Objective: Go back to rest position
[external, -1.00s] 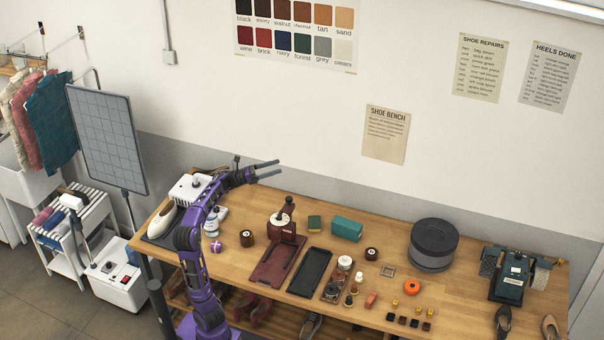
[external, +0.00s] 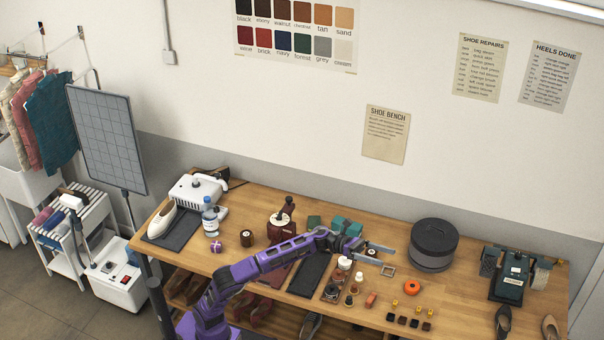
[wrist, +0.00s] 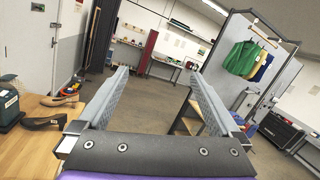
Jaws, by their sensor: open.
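My purple arm reaches from the front edge of the bench to the right, low across its middle. My gripper (external: 380,255) is open and empty, above the bench short of the dark round canister. In the wrist view both fingers of the gripper (wrist: 162,95) are spread wide with nothing between them. That view looks out past the bench's right end into the room. The forearm hides part of the dark red tray and the black tray from the external view.
The wooden bench (external: 470,290) holds a dark round canister (external: 434,245), a teal machine (external: 510,280), a teal box (external: 346,227), an orange roll (external: 411,287), a spray bottle (external: 210,217) and a white shoe (external: 161,220).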

